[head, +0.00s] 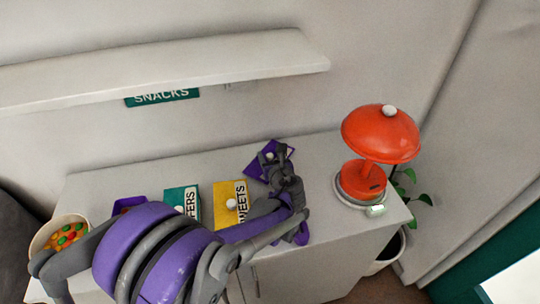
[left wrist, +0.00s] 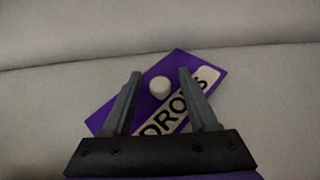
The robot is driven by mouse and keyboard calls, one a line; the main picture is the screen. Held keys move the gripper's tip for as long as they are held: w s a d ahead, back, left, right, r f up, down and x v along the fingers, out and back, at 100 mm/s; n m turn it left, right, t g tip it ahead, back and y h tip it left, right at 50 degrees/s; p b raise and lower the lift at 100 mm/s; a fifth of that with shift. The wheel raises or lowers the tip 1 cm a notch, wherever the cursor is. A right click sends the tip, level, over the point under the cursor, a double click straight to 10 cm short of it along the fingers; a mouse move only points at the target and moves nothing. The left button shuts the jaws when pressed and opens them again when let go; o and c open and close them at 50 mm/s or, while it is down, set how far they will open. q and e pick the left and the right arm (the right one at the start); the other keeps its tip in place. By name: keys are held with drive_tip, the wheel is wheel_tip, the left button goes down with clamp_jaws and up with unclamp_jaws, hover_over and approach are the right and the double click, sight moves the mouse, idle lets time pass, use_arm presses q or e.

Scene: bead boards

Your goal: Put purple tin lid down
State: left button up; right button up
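The purple tin lid (head: 253,169) is at the back of the white cabinet top, right of the yellow lid. In the left wrist view the lid (left wrist: 184,66) shows a white knob (left wrist: 159,87) and a partly covered label reading "DROPS". It seems to lie on the top, turned at an angle. My left gripper (head: 271,158) is over the lid. In the left wrist view its fingers (left wrist: 158,78) are apart, one on each side of the knob, with gaps between. My arm hides part of the lid in the head view. My right gripper is not in view.
A purple open tin (head: 127,202), a teal lid (head: 178,196) and a yellow "SWEETS" lid (head: 228,193) stand in a row left of the purple lid. A red lamp (head: 381,134) stands at the right end. A shelf (head: 165,66) hangs above. A bowl of sweets (head: 62,236) is at left.

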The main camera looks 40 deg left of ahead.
use_arm(q)
drive_tip(key=shift+r, duration=0.1)
drive_tip(key=shift+s+d+r, duration=0.1)
drive_tip(key=shift+d+r, duration=0.05)
drive_tip(key=shift+d, duration=0.05)
drive_tip(key=p+v, duration=0.1)
drive_tip(key=v, duration=1)
drive_tip(key=shift+s+d+r, duration=0.1)
drive_tip(key=shift+s+d, duration=0.1)
drive_tip(key=shift+d, duration=0.05)
